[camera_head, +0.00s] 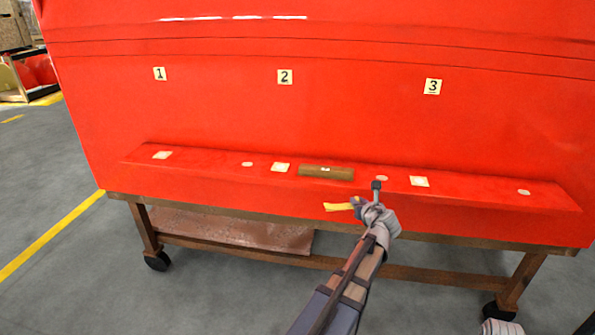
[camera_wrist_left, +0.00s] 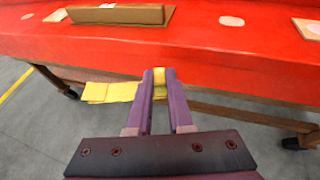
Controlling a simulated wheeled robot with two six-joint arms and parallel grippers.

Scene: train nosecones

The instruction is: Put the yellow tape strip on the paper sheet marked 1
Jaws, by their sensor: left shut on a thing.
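The yellow tape strip (camera_head: 338,206) is held by my left gripper (camera_head: 363,204), in front of the red ledge's lower edge. In the left wrist view, the strip (camera_wrist_left: 110,92) passes between the fingertips (camera_wrist_left: 160,77) and sticks out to the left. My left gripper is shut on it. The paper sheet marked 1 (camera_head: 160,74) is on the red panel at the upper left, well away from the gripper. A grey ribbed part at the bottom right edge looks like my right gripper (camera_head: 502,327); its fingers are hidden.
Sheets marked 2 (camera_head: 285,77) and 3 (camera_head: 433,87) are on the same red panel (camera_head: 220,105). The protruding ledge (camera_head: 210,163) carries a brown block (camera_head: 326,173) and several pale patches. A wheeled wooden frame (camera_head: 430,275) supports the panel. Space in front of the panel is open.

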